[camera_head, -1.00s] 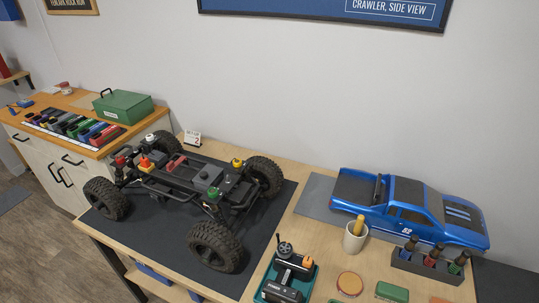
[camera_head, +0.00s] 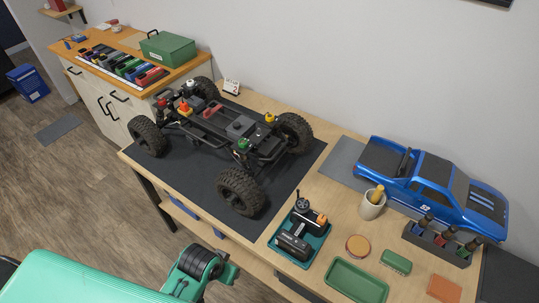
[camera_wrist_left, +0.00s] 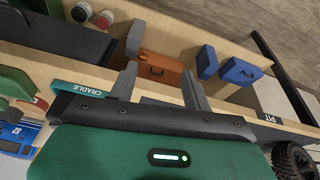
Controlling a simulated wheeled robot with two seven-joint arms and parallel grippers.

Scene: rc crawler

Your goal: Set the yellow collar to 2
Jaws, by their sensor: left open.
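The yellow collar (camera_head: 270,118) sits on top of a shock at the rear right corner of the black crawler chassis (camera_head: 215,130) in the head view. It is small, and any marking on it is too small to read. A green collar (camera_head: 243,143), a red one (camera_head: 162,103) and a white one (camera_head: 190,85) sit at the other corners. A small card (camera_head: 232,86) showing a 2 stands behind the chassis. My left gripper (camera_wrist_left: 160,88) is open and empty in the left wrist view, away from the chassis. My right gripper is not in view.
The chassis stands on a dark mat (camera_head: 285,185). A teal tray (camera_head: 300,240) with a transmitter, a cup (camera_head: 372,205), a blue truck body (camera_head: 430,185) and a tool rack (camera_head: 437,243) are to the right. An orange-brown case (camera_wrist_left: 160,68) sits on a shelf below.

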